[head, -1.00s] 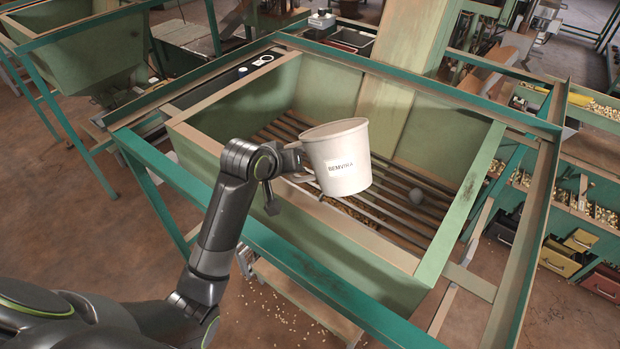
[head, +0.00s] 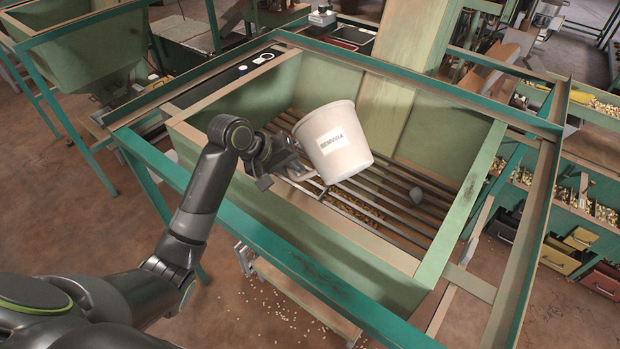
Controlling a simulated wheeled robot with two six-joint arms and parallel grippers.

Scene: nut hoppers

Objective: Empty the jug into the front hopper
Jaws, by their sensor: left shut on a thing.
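The jug (head: 340,150) is a cream, bucket-like vessel with a white name label. It hangs above the grate of the front hopper (head: 195,145), a large green bin with pale wooden edges. My left gripper (head: 298,172) is shut on the jug at its left side, by the handle. The jug is tilted, its rim leaning up and left; its inside is hidden. Brown nuts (head: 358,208) show beneath the bars, below the jug. No stream of nuts is visible. My right gripper is not in view.
A teal frame (head: 300,270) surrounds the hopper. Another green hopper (head: 80,60) stands at the back left. A wooden chute (head: 420,35) rises behind. Drawers (head: 558,258) stand at the right.

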